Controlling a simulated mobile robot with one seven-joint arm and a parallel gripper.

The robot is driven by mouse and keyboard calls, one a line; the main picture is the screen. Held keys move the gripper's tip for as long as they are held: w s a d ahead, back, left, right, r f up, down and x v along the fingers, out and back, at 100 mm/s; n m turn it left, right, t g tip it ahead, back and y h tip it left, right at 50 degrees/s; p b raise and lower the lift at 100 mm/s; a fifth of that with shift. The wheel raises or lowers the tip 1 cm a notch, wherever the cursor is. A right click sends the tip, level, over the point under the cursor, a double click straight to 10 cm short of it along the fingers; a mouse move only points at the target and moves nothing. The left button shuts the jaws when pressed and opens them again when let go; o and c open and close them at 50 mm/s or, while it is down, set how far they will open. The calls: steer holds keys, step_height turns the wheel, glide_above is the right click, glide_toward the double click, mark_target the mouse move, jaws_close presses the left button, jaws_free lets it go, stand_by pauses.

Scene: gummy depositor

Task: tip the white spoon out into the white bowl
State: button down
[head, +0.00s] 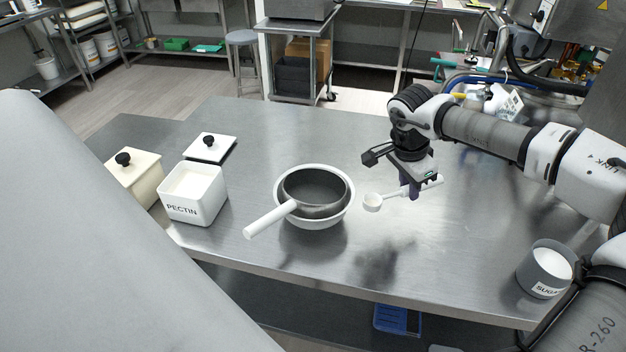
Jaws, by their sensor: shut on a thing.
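The white spoon (373,203) is in the head view, just right of the white bowl. Its cup faces up and looks pale inside; I cannot tell the contents for sure. My gripper (411,191) is shut on the spoon's handle, which runs out to the right. The spoon appears held above the table, apart from the bowl. The white bowl (352,207) stands on the steel table. A dark, grey-walled pan (318,188) with a white handle (268,220) sits in it and hides most of its inside.
A white pectin box (196,209) stands open to the left, with its lid (209,148) behind it. A cream lidded box (133,176) is farther left. A grey sugar container (540,283) stands at the right. The steel table (290,130) is clear behind the bowl.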

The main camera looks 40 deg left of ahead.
step_height(320, 180, up, 2)
steer(key=shift+d+r+p, duration=0.1)
steer(key=shift+r+p, duration=0.15)
steer(key=shift+p, duration=0.45)
steer(key=shift+w+v, duration=0.25)
steer(key=shift+v, duration=0.95)
steer(key=s+d+b, duration=0.1)
steer(key=s+d, duration=0.3)
steer(key=s, duration=0.2)
steer(key=shift+s+d, duration=0.25)
steer(key=shift+s, duration=0.15)
